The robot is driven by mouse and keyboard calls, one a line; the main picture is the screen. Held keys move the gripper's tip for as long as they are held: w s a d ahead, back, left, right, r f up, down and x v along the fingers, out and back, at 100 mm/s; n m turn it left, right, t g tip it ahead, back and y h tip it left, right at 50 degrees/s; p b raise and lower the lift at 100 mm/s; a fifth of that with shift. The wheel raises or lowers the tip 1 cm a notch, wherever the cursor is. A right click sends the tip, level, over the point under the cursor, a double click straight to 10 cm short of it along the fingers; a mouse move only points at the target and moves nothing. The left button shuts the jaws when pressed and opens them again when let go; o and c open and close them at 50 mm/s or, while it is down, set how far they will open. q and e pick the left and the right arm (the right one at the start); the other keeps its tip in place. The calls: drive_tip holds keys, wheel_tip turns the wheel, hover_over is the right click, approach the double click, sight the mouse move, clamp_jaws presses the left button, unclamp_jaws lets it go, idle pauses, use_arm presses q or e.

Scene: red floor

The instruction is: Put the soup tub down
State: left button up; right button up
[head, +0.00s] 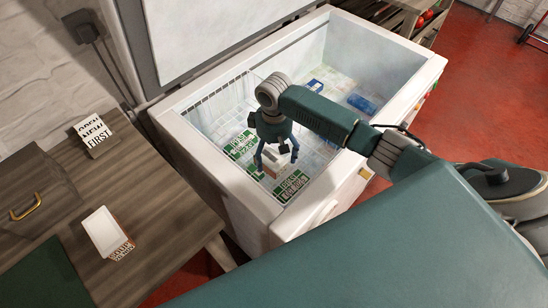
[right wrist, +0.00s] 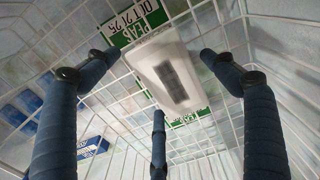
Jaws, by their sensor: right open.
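A pale tub (head: 273,163) rests low in the open chest freezer (head: 214,172), under my right gripper (head: 277,157). In the right wrist view the tub (right wrist: 172,76) is white with a dark label panel, lying on or just above the white wire basket. The right gripper's fingers (right wrist: 156,78) are spread apart around it, with no clear grip on it. Another white tub (head: 104,230), lettered "SOUP" on its side, stands on the wooden table at the left. My left gripper is not in view.
Green-and-white signs (head: 292,186) lie in the freezer; one reads "PEAS" in the wrist view (right wrist: 135,22). Blue packs (head: 362,103) lie toward the freezer's right end. The wooden table (head: 160,200) holds a small "OPEN NEW FIRST" block (head: 93,132). The freezer walls surround the right gripper.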

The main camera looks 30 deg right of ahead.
sight(274, 155)
wheel_tip(274, 155, up, 10)
drive_tip(key=shift+f, duration=0.2)
idle(0.4)
